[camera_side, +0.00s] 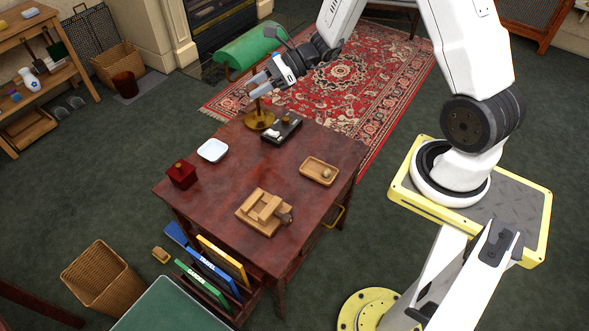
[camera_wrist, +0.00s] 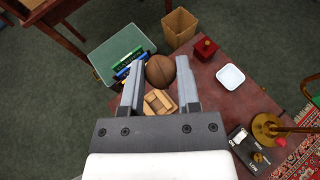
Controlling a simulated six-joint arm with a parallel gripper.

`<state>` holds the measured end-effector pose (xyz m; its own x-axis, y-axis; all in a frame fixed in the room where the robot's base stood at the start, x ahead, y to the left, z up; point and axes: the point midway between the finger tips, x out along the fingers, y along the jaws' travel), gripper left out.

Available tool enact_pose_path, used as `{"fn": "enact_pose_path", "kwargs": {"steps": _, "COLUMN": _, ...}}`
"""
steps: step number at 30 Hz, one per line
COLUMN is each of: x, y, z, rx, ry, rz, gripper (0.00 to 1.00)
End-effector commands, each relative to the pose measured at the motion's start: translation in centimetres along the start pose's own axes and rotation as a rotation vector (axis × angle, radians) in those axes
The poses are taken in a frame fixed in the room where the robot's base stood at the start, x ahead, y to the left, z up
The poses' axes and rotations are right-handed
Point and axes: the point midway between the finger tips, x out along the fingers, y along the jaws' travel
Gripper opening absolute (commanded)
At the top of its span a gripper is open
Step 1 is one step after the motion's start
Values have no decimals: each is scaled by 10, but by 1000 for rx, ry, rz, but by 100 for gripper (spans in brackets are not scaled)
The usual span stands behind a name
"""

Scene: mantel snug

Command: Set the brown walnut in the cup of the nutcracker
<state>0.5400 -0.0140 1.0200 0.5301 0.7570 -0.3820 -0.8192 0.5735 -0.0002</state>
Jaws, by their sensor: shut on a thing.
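The brown walnut (camera_wrist: 160,70) is held between the two fingers of my gripper (camera_wrist: 159,73) in the wrist view. In the side view my gripper (camera_side: 256,84) is raised near the far end of the table, and I cannot make out the walnut there. The nutcracker (camera_side: 264,212), a light wooden block with a dark knob at its right end, sits on the near part of the table, well apart from my gripper.
The table's middle is clear.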

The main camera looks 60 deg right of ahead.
Motion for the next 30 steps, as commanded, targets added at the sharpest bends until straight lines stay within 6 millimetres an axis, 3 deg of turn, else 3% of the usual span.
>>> {"fn": "enact_pose_path", "kwargs": {"steps": 6, "x": 6, "y": 4, "z": 19, "rx": 3, "ry": 0, "rz": -8, "gripper": 0}}
{"fn": "enact_pose_path", "kwargs": {"steps": 17, "x": 5, "y": 1, "z": 16, "rx": 11, "ry": 1, "rz": -21, "gripper": 0}}
{"fn": "enact_pose_path", "kwargs": {"steps": 23, "x": 2, "y": -16, "z": -3, "rx": 33, "ry": 1, "rz": -69, "gripper": 0}}
{"fn": "enact_pose_path", "kwargs": {"steps": 30, "x": -7, "y": -49, "z": -47, "rx": 82, "ry": 1, "rz": -178, "gripper": 0}}
